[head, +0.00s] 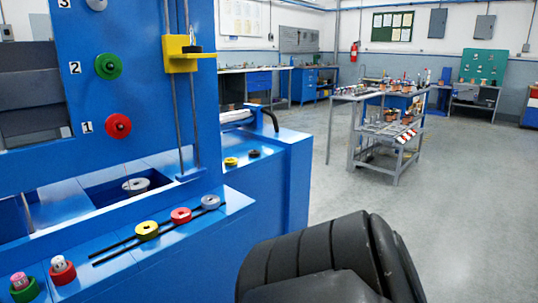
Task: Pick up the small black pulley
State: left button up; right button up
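A small black pulley (253,153) lies flat on the blue machine's right-hand ledge, beside a small yellow pulley (231,161). Another small black piece (192,49) sits on the yellow bracket (180,57) higher on the machine. I cannot tell whether it is a pulley too. Neither of my grippers shows; no fingertips are in view.
The blue machine (265,190) fills the left side. A grey cart (352,161) with parts stands farther back. The floor at right is clear.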

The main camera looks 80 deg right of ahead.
aim_at(253, 152)
jog(key=z, duration=2.35)
jog(key=i+l+u, duration=0.15)
jog(key=u, duration=0.45)
jog(key=i+l+u, duration=0.2)
jog(key=l, duration=0.15)
jog(key=l+u, duration=0.15)
jog(key=l, duration=0.15)
jog(key=i+l+u, duration=0.2)
jog(key=l, duration=0.2)
jog(key=i+l+u, duration=0.1)
jog(key=l, duration=0.6)
jog(key=i+l+u, duration=0.1)
jog(key=l, duration=0.65)
jog(key=i+l, duration=0.1)
jog(key=l, duration=0.65)
jog(key=i+u, duration=0.05)
